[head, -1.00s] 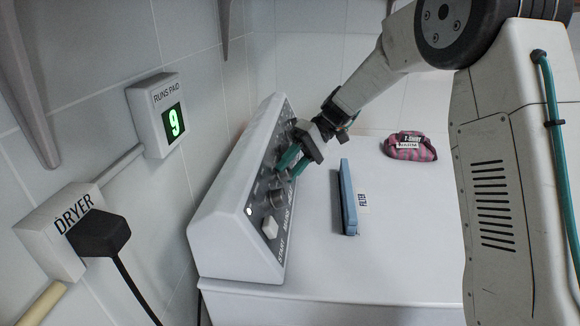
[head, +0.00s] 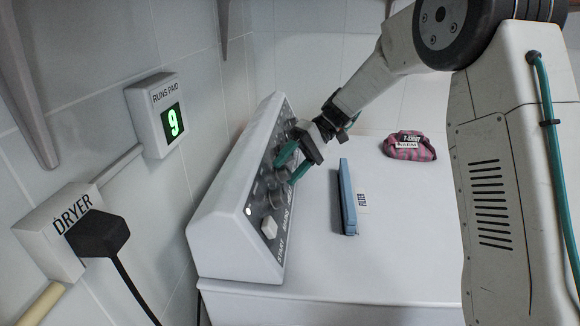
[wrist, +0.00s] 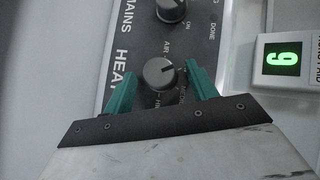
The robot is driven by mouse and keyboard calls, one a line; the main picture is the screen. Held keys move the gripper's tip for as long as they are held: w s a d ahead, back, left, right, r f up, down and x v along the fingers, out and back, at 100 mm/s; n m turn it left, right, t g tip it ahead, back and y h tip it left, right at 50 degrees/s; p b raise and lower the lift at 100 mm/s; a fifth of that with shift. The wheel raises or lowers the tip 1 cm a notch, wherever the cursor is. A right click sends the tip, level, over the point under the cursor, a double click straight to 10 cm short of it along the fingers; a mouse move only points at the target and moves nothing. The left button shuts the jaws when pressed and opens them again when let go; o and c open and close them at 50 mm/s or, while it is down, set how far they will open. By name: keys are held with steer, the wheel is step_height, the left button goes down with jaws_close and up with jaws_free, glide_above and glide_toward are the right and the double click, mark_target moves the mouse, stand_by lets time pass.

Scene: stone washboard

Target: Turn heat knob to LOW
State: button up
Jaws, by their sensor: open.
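The heat knob (wrist: 160,73) is a round grey dial on the dark panel in the wrist view, beside lettering that is cut off after "HEA". "AIR" reads beside the dial; the other setting marks are partly hidden by a finger. Its exact setting is too small to tell. My gripper (wrist: 160,68) is open, with one green finger on each side of the dial. I cannot tell whether the fingers touch it. In the head view my gripper (head: 284,171) is at the sloped control panel (head: 262,195), and its fingers partly hide the knobs there.
Another knob (wrist: 171,9) sits beside the heat knob. A white start button (head: 269,227) is lower on the panel. A runs-paid display (head: 172,120) shows 9.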

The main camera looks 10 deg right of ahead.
steer(key=v, duration=0.7)
steer(key=shift+w+d+r, duration=0.15)
steer(key=shift+w+d, duration=0.05)
steer(key=shift+d, duration=0.1)
steer(key=s+d+f+m+h, duration=0.2)
steer(key=s+f+m, duration=0.1)
steer(key=f, duration=0.1)
steer(key=s+d+r+m+t+h, duration=0.1)
steer(key=s+d+r+t+h, duration=0.1)
steer(key=s, duration=0.9)
steer(key=s+d+r+m+t+h, duration=0.1)
steer(key=s+d+t+h, duration=0.2)
steer(key=s, duration=0.8)
steer(key=s+d+r+t+h, duration=0.2)
steer(key=s+d, duration=0.2)
steer(key=s, duration=0.7)
steer(key=shift+s+d+r+m+t+h, duration=0.3)
steer(key=shift+s+m+t+h, duration=0.1)
